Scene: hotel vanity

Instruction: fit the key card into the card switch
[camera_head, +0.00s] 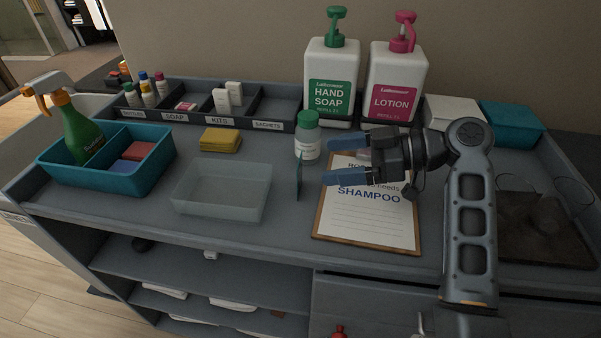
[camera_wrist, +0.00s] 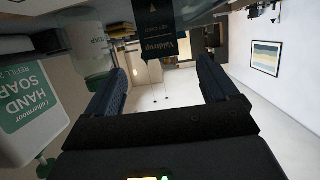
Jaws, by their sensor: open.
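The key card is a thin dark card (camera_head: 298,178) that stands upright, seen nearly edge-on in the head view, between the clear bin and the clipboard. In the wrist view the dark card (camera_wrist: 156,30) with pale lettering hangs in from the top edge, between the lines of the fingers. My gripper (camera_head: 345,166) is open and empty over the clipboard, its blue fingers pointing left towards the card. The fingers also show in the wrist view (camera_wrist: 160,82), apart from each other. The card's support is unclear. I cannot make out a card switch in either view.
A clear bin (camera_head: 220,192) is left of the card. A white green-capped bottle (camera_head: 307,142) stands close behind it. The clipboard (camera_head: 368,222) lies beneath my gripper. Pump bottles (camera_head: 332,85) stand behind. A teal caddy (camera_head: 150,178) is at left, a dark tray (camera_head: 540,250) at right.

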